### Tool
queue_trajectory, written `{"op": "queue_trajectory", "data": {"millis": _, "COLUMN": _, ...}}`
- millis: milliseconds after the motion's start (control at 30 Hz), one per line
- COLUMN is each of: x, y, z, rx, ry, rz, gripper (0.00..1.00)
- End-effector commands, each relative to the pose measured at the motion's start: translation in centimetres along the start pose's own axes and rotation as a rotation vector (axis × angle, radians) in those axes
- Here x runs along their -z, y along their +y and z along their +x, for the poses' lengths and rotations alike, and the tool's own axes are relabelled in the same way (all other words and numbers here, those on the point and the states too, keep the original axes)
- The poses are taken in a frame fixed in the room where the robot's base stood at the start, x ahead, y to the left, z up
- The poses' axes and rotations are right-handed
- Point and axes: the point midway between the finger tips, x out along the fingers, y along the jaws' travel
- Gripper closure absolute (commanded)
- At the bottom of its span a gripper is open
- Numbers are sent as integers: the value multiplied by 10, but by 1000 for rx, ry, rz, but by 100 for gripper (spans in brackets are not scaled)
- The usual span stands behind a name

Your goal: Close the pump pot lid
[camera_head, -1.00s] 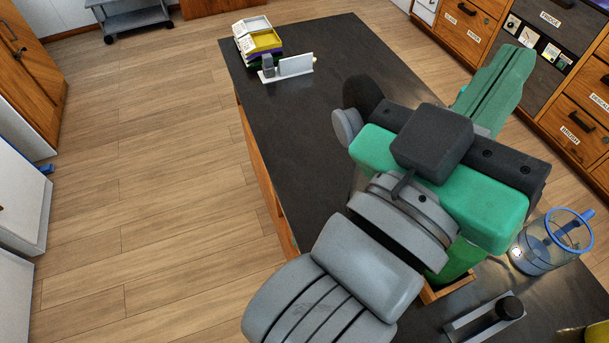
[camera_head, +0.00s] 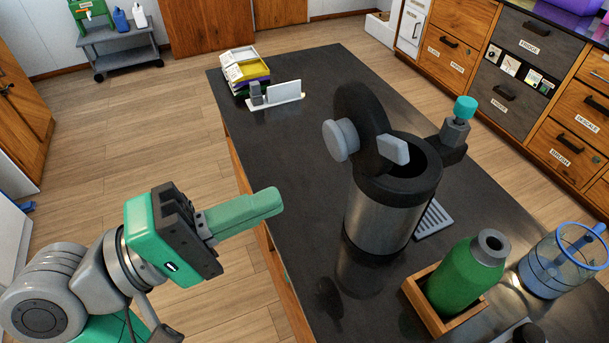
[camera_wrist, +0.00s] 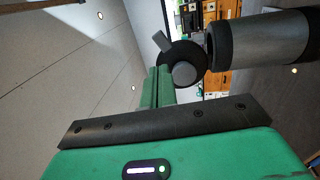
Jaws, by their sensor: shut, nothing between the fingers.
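The pump pot (camera_head: 380,215), a steel cylinder with a black collar, stands upright on the dark counter. Its round black lid (camera_head: 360,112) stands open, tilted up at the far left of the rim, with grey parts on both faces. The pot's opening shows dark. My gripper (camera_head: 275,200) has green fingers shut together and empty, left of the pot and apart from it, pointing toward it. In the wrist view the lid (camera_wrist: 198,52) appears just past the fingertips, and the pot body (camera_wrist: 270,40) lies to the right.
A teal-capped spout (camera_head: 460,118) sticks out at the pot's right. A green bottle (camera_head: 468,275) stands in a wooden holder in front, beside a clear blue-rimmed jug (camera_head: 560,262). Trays (camera_head: 245,70) and a card stand (camera_head: 275,95) sit at the back. The counter's left part is clear.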

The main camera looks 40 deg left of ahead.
Motion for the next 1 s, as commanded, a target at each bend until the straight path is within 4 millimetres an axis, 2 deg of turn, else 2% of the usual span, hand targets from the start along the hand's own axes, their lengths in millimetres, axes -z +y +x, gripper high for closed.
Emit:
{"op": "queue_trajectory", "data": {"millis": 300, "x": -1, "y": 2, "z": 71, "rx": 0, "ry": -5, "rz": 1, "gripper": 100}}
{"op": "queue_trajectory", "data": {"millis": 500, "x": -1, "y": 2, "z": 107, "rx": 1, "ry": -3, "rz": 2, "gripper": 100}}
{"op": "queue_trajectory", "data": {"millis": 700, "x": 0, "y": 0, "z": 124, "rx": 2, "ry": 0, "rz": 3, "gripper": 100}}
{"op": "queue_trajectory", "data": {"millis": 1000, "x": 0, "y": 0, "z": 125, "rx": 1, "ry": 2, "rz": 4, "gripper": 100}}
